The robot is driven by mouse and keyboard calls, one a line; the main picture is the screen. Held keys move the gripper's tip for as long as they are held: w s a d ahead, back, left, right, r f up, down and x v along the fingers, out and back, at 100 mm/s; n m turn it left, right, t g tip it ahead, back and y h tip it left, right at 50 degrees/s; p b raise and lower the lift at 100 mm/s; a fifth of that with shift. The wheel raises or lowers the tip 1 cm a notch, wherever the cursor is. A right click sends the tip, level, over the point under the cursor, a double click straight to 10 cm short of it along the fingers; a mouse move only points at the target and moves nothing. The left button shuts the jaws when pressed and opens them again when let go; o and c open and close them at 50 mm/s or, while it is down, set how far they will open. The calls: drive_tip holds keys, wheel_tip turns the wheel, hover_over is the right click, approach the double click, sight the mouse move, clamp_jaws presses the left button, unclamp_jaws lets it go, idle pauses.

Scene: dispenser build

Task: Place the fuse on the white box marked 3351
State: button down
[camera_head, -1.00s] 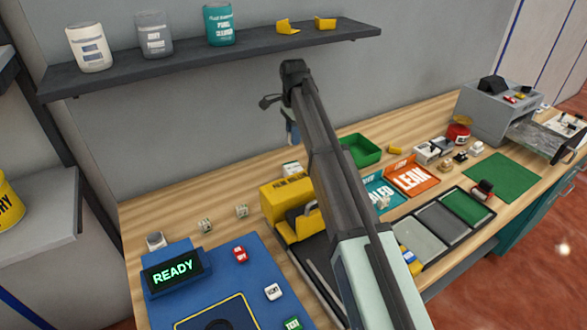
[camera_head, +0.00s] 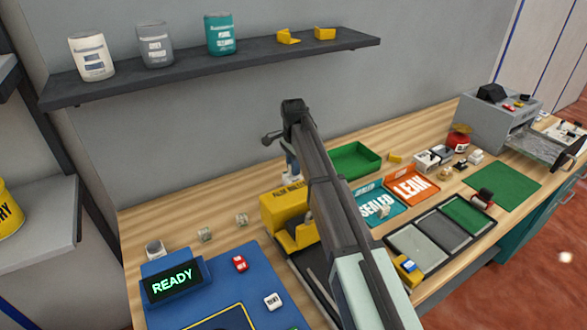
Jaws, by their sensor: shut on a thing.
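My gripper (camera_head: 291,168) hangs from the far end of my dark arm, just behind the yellow machine (camera_head: 280,208) near the back of the bench. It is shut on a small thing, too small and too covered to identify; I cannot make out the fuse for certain. More white boxes (camera_head: 440,152) stand at the right. The number 3351 is not readable on any of them. The bench behind the yellow machine is partly hidden by my gripper.
A blue console with a READY screen (camera_head: 172,281) stands at the front left. A green tray (camera_head: 357,161), teal SEALED tray (camera_head: 378,207) and orange LEAK tray (camera_head: 411,187) lie right of my arm. A shelf (camera_head: 200,66) with jars hangs above. Bare wood shows at the back left.

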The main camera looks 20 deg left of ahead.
drive_tip(key=shift+f, duration=0.55)
drive_tip(key=shift+f, duration=0.2)
drive_tip(key=c, duration=0.9)
unclamp_jaws()
drive_tip(key=shift+c, duration=0.2)
drive_tip(key=shift+r, duration=0.1)
wheel_tip(320, 180, up, 12)
drive_tip(key=shift+r, duration=0.1)
